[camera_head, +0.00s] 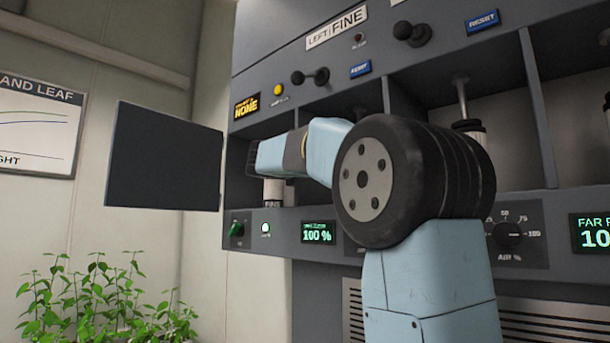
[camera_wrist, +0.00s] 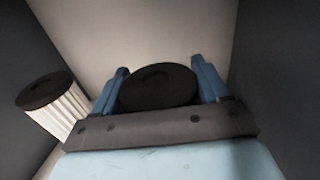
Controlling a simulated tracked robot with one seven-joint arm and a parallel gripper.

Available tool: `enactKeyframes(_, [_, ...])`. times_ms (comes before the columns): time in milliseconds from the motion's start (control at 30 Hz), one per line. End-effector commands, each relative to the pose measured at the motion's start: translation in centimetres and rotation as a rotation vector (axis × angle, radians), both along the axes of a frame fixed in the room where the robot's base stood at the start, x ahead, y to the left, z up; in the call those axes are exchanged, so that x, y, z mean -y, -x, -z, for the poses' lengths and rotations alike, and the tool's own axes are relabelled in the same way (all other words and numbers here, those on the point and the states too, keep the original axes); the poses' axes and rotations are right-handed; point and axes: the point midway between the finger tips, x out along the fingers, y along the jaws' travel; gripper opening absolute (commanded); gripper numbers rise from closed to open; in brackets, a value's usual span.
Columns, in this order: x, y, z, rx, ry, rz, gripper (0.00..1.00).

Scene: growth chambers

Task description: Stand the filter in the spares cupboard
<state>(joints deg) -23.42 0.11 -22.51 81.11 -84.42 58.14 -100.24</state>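My gripper (camera_wrist: 160,88) reaches into the left bay of the grey cabinet. In the wrist view, its two blue fingers lie against both sides of the round black cap of a filter (camera_wrist: 158,86). The sides and foot of this filter are hidden below the cap. A second filter (camera_wrist: 62,112), with a black cap and white pleats, stands beside it at the left, apart from the fingers. In the head view, a pale cylinder marked FINE (camera_head: 273,190) shows under my gripper at the bay's lower edge. I cannot tell which surface is the spares cupboard's.
A dark panel door (camera_head: 165,155) hangs open at the left of the bay. Bay divider walls stand close on the right. Another cylinder on a rod (camera_head: 468,124) is in the bay behind my arm. A leafy plant (camera_head: 105,300) is low at the left.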

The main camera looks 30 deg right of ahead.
Motion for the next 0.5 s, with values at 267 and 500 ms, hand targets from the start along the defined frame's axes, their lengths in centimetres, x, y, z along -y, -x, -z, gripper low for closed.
enactKeyframes(267, [-0.3,-0.1,0.0,0.000,0.000,-0.004,0.82])
enactKeyframes(500, [-1.6,0.6,-0.3,0.000,-0.001,-0.008,0.82])
